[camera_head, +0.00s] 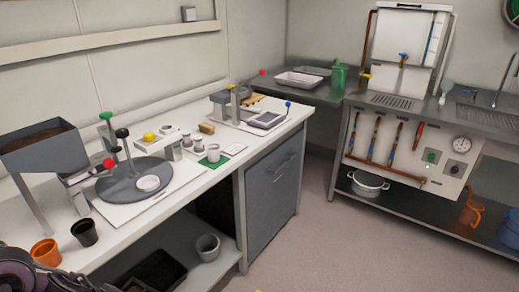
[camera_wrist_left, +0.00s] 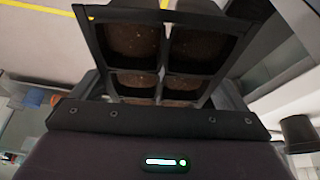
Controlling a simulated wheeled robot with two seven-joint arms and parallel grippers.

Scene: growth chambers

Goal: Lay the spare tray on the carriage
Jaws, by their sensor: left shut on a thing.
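A black tray (camera_wrist_left: 165,72) with several cells of brown soil fills the upper middle of the left wrist view. My left gripper (camera_wrist_left: 160,104) is shut on it; the fingertips are hard to make out against the dark tray. The held tray does not show in the head view, where only part of my dark left arm shows at the lower left corner. A grey apparatus (camera_head: 221,100) with a yellow post and a flat grey plate (camera_head: 266,120) stands on the bench; I cannot tell which part is the carriage. My right gripper is not in view.
The white bench (camera_head: 205,178) carries a soil hopper (camera_head: 42,147), a round turntable (camera_head: 118,188), an orange pot (camera_head: 46,252) and a black pot (camera_head: 84,232). A black tray (camera_head: 172,270) lies on the shelf below. Pale trays (camera_head: 298,80) sit on the metal counter. Open floor lies right of the bench.

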